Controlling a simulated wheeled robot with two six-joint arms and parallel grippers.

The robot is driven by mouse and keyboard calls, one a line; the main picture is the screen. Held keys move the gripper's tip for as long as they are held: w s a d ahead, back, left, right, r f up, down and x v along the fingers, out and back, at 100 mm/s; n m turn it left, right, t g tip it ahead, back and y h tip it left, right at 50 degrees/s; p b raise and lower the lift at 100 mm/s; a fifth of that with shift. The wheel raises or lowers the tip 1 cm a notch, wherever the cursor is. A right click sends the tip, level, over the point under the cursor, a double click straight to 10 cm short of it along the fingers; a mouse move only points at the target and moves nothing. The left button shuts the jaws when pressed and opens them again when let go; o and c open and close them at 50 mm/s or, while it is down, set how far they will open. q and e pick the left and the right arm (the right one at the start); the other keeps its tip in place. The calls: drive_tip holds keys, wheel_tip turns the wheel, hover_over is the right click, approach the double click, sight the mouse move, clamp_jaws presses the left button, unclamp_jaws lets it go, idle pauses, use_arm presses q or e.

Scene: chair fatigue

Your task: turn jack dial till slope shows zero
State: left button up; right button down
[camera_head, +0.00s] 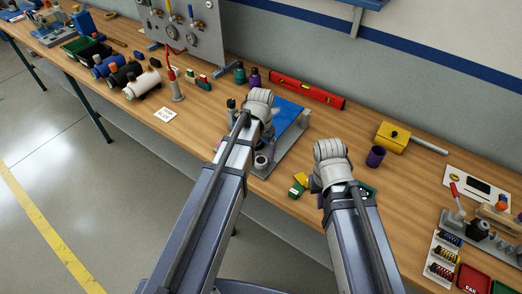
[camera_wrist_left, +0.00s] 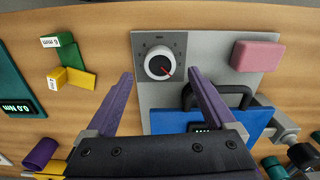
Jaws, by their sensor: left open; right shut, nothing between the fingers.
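The pointer aims toward the lower right in the left wrist view. My left gripper (camera_wrist_left: 160,74) is open, its purple fingers on either side of the dial with gaps visible. A blue body (camera_wrist_left: 165,121) with a dark handle lies below. A small dark display (camera_wrist_left: 201,127) on it is mostly hidden by my gripper, its reading unreadable. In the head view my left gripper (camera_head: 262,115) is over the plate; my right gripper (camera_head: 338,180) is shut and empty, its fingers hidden.
A pink block (camera_wrist_left: 256,56) sits on the plate. Green and yellow blocks (camera_wrist_left: 72,66) and a teal meter reading 0.0 Nm (camera_wrist_left: 15,90) lie to the left. In the head view a red level (camera_head: 306,90) lies behind, and a purple cup (camera_head: 375,156) stands right.

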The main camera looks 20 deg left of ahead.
sight(261, 160)
use_arm(q)
wheel_tip(261, 160, up, 4)
drive_tip(key=p, duration=0.2)
drive_tip(key=shift+f+p, duration=0.1)
drive_tip(key=shift+p, duration=0.25)
drive_tip(key=n, duration=1)
drive_tip(key=shift+f, duration=0.15)
